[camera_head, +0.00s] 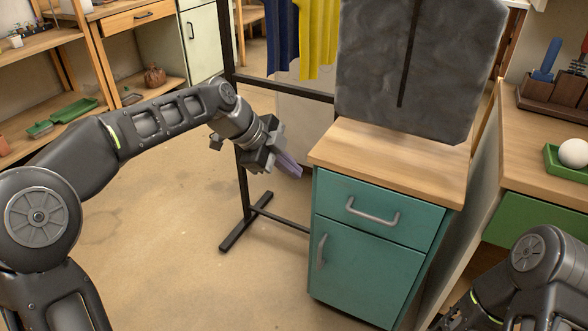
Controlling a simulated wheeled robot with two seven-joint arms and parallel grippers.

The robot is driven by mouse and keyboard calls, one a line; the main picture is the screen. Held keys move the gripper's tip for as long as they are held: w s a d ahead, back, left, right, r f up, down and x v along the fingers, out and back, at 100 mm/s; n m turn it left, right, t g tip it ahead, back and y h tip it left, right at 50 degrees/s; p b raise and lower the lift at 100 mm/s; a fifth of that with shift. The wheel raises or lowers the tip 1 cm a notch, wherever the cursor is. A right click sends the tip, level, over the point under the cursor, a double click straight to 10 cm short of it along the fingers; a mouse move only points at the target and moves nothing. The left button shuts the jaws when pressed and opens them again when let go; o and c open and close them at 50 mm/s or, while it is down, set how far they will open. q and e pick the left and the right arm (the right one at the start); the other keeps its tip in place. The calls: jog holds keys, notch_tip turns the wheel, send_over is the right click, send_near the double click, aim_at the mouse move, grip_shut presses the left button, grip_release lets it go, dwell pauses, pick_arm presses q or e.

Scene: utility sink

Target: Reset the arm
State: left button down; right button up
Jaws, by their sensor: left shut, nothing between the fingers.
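My left arm (160,122) reaches in from the left and stretches toward the middle. My left gripper (290,168) is shut and empty, in the air just left of the teal cabinet (368,255). Its fingers point to the lower right and look purplish. My right arm (535,270) is folded low in the bottom right corner. The right gripper's fingertips cannot be made out there.
A grey slab (420,70) stands at the back of the cabinet's wooden top (390,165). A black rack (240,150) with hanging cloths stands behind my left gripper. A wooden counter (530,170) with a green tray (570,172) is at right. Open floor (170,230) lies left.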

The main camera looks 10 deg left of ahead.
pick_arm(q)
notch_tip(320, 180, down, 15)
jog(key=w+n+t+y, duration=0.1)
jog(key=w+n+t, duration=0.1)
jog(key=n, duration=1.2)
jog(key=s+d+f+n+g, duration=0.25)
jog(key=s+f+n, duration=0.45)
jog(key=s+f, duration=1.1)
jog(key=s+d+f+n+g+y+p, duration=0.1)
jog(key=s+f, duration=0.3)
jog(key=s, duration=0.4)
jog(key=s+f+g, duration=0.2)
jog(key=s+f, duration=0.3)
jog(key=s, duration=0.4)
notch_tip(320, 180, up, 19)
jog(key=w+p, duration=0.1)
jog(key=p, duration=1.8)
jog(key=shift+d+r, duration=0.15)
jog(key=shift+d, duration=0.05)
